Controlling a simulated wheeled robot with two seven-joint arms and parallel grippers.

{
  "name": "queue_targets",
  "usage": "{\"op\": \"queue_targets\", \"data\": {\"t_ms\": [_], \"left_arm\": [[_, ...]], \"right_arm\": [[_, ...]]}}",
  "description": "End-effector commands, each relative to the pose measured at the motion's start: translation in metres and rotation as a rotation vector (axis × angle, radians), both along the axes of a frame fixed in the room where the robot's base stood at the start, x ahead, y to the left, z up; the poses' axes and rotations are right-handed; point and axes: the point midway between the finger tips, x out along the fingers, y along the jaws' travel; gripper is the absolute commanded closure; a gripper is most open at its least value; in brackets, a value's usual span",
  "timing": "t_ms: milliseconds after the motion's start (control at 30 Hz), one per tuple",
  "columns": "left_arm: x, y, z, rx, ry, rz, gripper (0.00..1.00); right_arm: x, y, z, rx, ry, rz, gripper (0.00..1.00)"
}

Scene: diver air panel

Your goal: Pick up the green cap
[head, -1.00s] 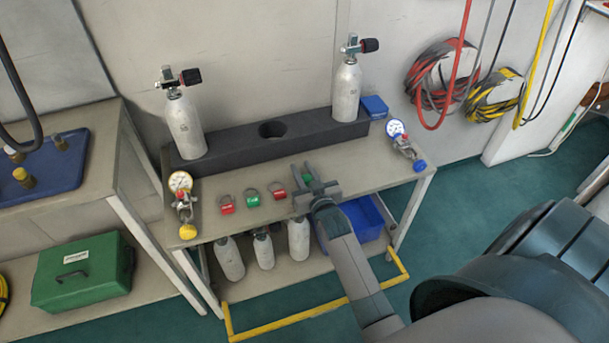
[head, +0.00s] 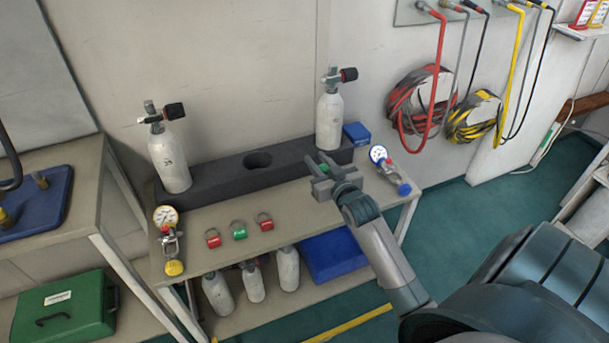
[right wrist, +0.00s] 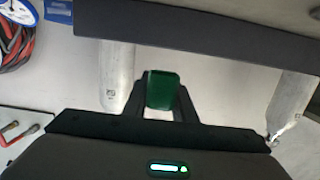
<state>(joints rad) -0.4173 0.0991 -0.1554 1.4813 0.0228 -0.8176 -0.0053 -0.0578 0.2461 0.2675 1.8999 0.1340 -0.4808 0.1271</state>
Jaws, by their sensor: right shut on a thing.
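The green cap (right wrist: 161,90) sits between the two fingers of my right gripper (right wrist: 162,100) in the right wrist view. The fingers are shut on its sides. In the head view, my right gripper (head: 320,172) is above the right part of the bench, in front of the dark cylinder block. Only a little green of the cap shows there between the fingers. My left gripper is not in view.
The dark block (head: 215,180) holds two upright white cylinders (head: 169,160) (head: 328,120) with an empty hole between them. A blue box (head: 356,132) is behind.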

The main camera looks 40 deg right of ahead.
Motion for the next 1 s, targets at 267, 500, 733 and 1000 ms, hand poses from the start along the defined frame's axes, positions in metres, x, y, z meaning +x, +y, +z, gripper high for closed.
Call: {"op": "queue_targets", "data": {"t_ms": [267,500,733,1000], "left_arm": [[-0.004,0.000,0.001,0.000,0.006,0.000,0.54],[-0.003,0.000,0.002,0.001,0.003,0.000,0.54],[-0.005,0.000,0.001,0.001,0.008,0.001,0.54],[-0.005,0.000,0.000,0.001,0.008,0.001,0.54]], "right_arm": [[-0.001,-0.015,0.010,0.000,-0.001,0.000,0.96],[0.000,-0.016,0.010,0.001,0.000,0.000,0.96],[-0.001,-0.015,0.009,0.000,0.000,0.000,0.96],[0.000,0.003,0.011,0.001,0.002,0.018,0.96]]}}
